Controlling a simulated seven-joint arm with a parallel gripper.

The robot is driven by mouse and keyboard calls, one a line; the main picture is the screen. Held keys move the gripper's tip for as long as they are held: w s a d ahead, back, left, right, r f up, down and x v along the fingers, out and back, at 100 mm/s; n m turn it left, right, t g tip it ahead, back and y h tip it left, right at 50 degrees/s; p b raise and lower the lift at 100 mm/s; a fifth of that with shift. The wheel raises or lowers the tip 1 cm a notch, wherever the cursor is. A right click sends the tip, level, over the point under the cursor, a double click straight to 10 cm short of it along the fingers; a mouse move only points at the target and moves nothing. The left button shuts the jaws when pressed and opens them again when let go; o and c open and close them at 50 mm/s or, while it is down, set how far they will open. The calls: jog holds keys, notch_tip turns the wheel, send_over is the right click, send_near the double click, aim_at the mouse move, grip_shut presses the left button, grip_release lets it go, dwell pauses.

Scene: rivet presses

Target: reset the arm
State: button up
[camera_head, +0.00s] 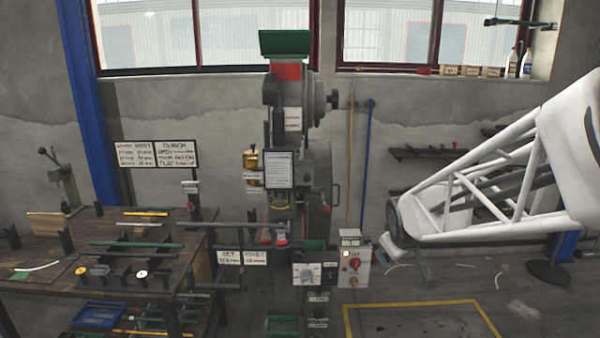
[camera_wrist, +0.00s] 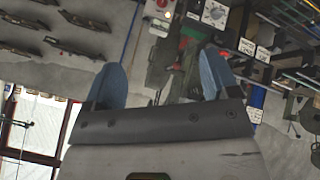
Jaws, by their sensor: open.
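My white lattice arm reaches in from the right in the head view. Its end, with my gripper (camera_head: 391,252), hangs in the air to the right of the rivet press (camera_head: 305,165) and its control box (camera_head: 355,258). In the wrist view, the two blue-grey fingers of my gripper (camera_wrist: 160,78) stand wide apart with nothing between them. The press and control box (camera_wrist: 160,10) show beyond the fingertips, in a turned view. The fingers are too small to make out in the head view.
A workbench (camera_head: 95,245) with bars, blocks and a blue tray (camera_head: 98,314) stands at the left. Wall racks (camera_head: 425,152) are behind my arm. A yellow floor outline (camera_head: 415,303) marks clear floor in front. Bottles and boxes (camera_head: 472,71) line the sill.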

jog(key=s+a+m+g, duration=0.2)
jog(key=s, duration=1.2)
jog(key=s+a+r+m+g+y, duration=0.1)
jog(key=s+a+m+g, duration=0.1)
jog(key=s, duration=1.2)
jog(key=shift+s+a+r+m+g, duration=0.2)
jog(key=shift+s+m+g, duration=0.25)
jog(key=shift+m, duration=0.35)
